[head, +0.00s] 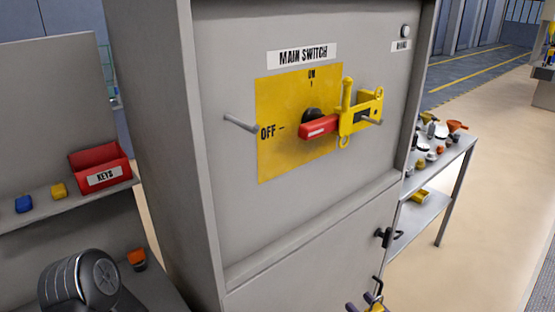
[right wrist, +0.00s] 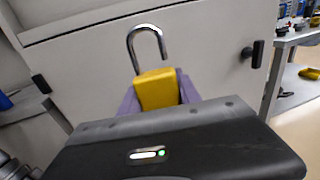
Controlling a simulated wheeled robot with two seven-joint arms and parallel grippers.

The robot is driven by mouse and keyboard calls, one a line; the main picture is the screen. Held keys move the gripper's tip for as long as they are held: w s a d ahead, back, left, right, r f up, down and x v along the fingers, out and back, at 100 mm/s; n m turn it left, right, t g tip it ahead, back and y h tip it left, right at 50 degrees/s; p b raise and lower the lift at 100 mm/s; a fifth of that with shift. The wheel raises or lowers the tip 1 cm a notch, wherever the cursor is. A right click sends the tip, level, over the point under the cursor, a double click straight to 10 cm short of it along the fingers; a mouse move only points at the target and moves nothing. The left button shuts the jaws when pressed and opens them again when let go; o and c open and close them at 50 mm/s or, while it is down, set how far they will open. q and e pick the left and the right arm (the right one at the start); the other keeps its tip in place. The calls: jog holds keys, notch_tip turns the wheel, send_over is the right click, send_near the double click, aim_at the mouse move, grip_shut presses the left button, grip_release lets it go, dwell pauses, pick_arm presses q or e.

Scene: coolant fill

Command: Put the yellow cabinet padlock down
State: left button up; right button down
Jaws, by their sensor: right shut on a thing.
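The yellow padlock (right wrist: 156,89) is held between the purple fingers of my right gripper (right wrist: 160,95) in the right wrist view. Its metal shackle points up, and one leg looks free of the body, so it appears open. In the head view the padlock (head: 376,307) and my right gripper (head: 365,304) show only partly at the bottom edge, in front of the cabinet's lower door. My left gripper is not in view.
The grey cabinet (head: 220,200) carries the main switch, with a red handle (head: 318,128) and a yellow hasp (head: 362,112). A shelf at left holds a red KEYS bin (head: 102,168), a blue item (head: 24,204) and a yellow item (head: 59,191). A cluttered metal table (head: 455,150) stands right.

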jog(key=shift+a, duration=0.1)
dwell(0.4)
jog(key=a+r+n+g+y, duration=0.3)
jog(key=a+n+g+y, duration=0.1)
jog(key=a, duration=0.3)
jog(key=a+r+n+g+y, duration=0.4)
jog(key=a+g, duration=0.1)
jog(key=a, duration=0.2)
jog(key=shift+a, duration=0.3)
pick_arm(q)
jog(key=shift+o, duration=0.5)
